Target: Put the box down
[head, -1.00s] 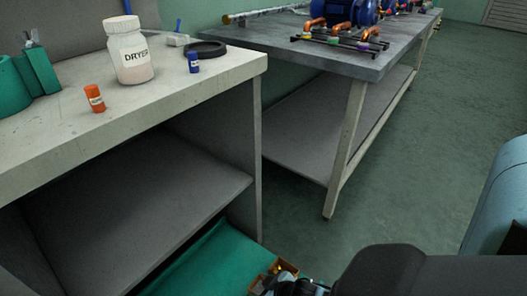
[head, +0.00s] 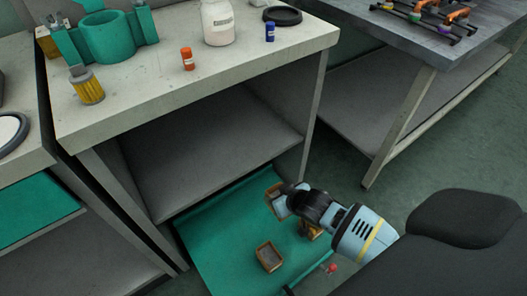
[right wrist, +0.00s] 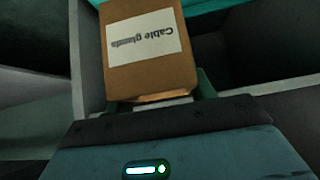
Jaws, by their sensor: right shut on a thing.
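The box, a small brown one with a white label reading "Cable glands" (right wrist: 150,55), fills the top middle of the right wrist view. My right gripper (right wrist: 163,104) is shut on its near edge. In the head view the right gripper (head: 284,203) is low in the middle, above or at the far right part of a teal surface (head: 215,245). The held box (head: 272,190) shows just beyond it, partly hidden by the gripper. I cannot tell whether the box touches anything below. My left gripper is out of view.
Another open brown box (head: 269,257) stands on the teal surface, and a further brown item (head: 309,230) is partly behind my right arm. The bench (head: 130,130) above carries a white jar (head: 217,24), an orange bottle (head: 187,59) and a teal holder (head: 108,36). Bare teal room lies left.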

